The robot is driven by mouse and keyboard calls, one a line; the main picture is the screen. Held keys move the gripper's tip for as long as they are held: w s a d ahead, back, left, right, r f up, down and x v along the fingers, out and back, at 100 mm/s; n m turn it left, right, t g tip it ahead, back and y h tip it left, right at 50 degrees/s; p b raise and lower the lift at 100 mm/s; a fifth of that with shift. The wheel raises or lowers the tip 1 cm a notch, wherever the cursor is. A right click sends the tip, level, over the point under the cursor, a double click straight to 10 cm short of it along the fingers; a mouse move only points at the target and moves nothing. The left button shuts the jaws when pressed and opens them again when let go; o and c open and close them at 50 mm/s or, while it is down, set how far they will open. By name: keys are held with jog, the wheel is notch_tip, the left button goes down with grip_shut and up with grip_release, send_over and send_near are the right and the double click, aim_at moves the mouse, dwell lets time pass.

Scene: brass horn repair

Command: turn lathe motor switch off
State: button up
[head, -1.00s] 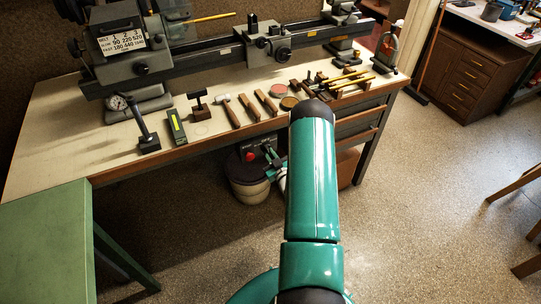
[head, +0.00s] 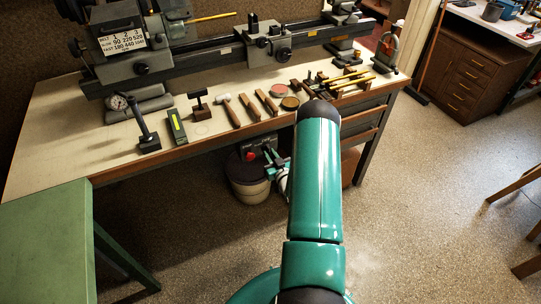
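The grey lathe (head: 282,45) stands along the back of the workbench. Below the bench's front edge is a small dark box with a red button (head: 250,156), which looks like the motor switch; its markings are too small to read. My gripper (head: 270,158) is low under the bench edge, just right of the red button and close to it. My teal arm hides part of that area. The fingers are small and dark, and I cannot tell whether they touch the box or are open.
A bucket (head: 249,188) stands on the floor below the box. A green table (head: 45,235) is at lower left. The floor (head: 420,200) to the right is clear.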

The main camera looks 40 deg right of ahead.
jog(key=shift+o, duration=1.4)
jog(key=v, duration=1.3)
jog(key=shift+s+a, duration=0.15)
jog(key=shift+s, duration=0.2)
jog(key=shift+r, duration=0.1)
